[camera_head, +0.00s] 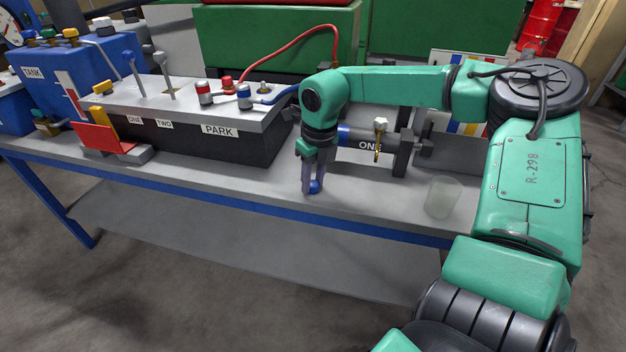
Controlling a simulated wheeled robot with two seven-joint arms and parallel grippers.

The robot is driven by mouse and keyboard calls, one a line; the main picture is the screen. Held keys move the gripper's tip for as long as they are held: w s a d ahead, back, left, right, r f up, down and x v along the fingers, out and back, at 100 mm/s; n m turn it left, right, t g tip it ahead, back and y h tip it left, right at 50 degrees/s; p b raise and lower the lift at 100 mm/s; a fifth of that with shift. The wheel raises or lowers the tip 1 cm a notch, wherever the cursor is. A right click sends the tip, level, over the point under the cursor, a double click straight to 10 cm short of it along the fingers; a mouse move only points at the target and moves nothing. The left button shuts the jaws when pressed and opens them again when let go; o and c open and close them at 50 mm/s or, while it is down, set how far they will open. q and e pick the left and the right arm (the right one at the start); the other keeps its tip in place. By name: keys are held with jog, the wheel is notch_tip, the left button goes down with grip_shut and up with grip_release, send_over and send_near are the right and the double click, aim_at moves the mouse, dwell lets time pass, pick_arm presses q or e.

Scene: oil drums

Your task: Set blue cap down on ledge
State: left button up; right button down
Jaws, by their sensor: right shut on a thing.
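My right gripper (313,184) points down over the front strip of the grey bench top (240,188). It is shut on the small blue cap (315,187), which shows between the fingertips. The cap is at or just above the bench surface; I cannot tell whether it touches. The fingers hide part of the cap. The bare front strip of the bench looks like the ledge. My left gripper is out of view.
A translucent cup (442,196) stands to the right. The PARK block (220,142) with red and blue connectors and a red holder (103,137) are to the left.

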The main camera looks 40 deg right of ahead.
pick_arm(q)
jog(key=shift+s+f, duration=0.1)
pick_arm(e)
jog(key=c, duration=0.9)
grip_release()
jog(key=o, duration=0.4)
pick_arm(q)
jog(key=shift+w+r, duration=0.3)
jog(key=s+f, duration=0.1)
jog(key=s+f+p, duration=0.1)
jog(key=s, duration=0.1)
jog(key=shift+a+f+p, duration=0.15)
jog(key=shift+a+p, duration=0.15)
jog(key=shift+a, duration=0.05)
pick_arm(e)
jog(key=r, duration=0.4)
jog(key=s+r, duration=0.1)
jog(key=r, duration=0.7)
jog(key=shift+s, duration=0.25)
